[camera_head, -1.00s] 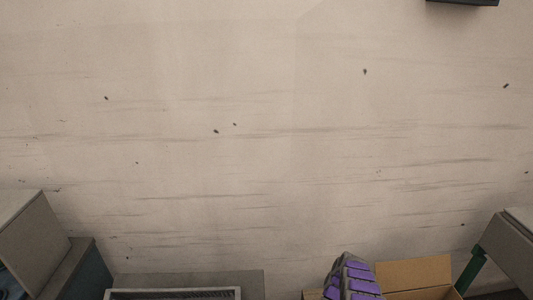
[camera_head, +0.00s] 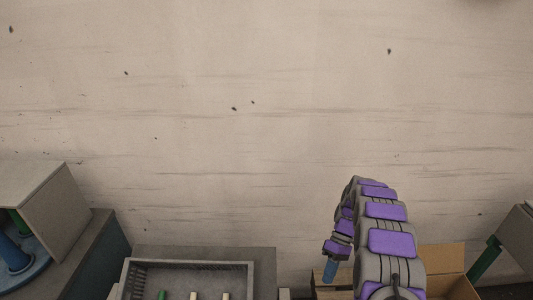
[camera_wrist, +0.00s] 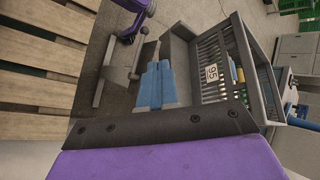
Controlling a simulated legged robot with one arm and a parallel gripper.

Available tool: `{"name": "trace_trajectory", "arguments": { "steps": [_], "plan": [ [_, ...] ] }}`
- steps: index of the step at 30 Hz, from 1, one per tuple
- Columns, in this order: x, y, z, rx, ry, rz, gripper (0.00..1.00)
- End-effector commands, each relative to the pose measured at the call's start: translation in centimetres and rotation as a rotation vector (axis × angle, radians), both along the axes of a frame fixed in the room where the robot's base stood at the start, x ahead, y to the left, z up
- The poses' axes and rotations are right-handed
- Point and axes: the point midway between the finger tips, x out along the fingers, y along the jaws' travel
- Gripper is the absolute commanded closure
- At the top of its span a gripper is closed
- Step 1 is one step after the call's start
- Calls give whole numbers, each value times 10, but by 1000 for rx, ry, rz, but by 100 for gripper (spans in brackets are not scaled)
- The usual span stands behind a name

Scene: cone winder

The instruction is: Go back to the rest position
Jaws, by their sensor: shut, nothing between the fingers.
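My arm, with purple and grey links, rises in the lower right of the head view and bends down to the left. My gripper (camera_head: 330,271) shows there as a small blue tip above the cardboard box area. In the wrist view, the two blue fingers of my gripper (camera_wrist: 157,82) lie side by side, shut, with nothing seen between them. No rest position is marked in either view.
A grey crate (camera_head: 190,263) with green and pale pieces stands at bottom centre; a grey slatted crate (camera_wrist: 243,68) shows in the wrist view. An open cardboard box (camera_head: 442,258) is beside my arm. Machine panels (camera_head: 50,220) stand left. A wooden pallet (camera_wrist: 45,50) lies left.

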Motion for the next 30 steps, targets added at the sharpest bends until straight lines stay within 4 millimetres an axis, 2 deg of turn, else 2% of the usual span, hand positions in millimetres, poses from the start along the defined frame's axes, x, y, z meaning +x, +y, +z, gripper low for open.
{"name": "trace_trajectory", "arguments": {
  "steps": [1, 6, 17, 30],
  "plan": [
    [-1, 2, 14, -21, -10, -8, 100],
    [-10, 7, 51, -90, -26, -42, 100],
    [-43, 21, 122, -226, -69, -124, 100],
    [-104, 38, 191, -370, -130, -231, 100]
  ]
}}
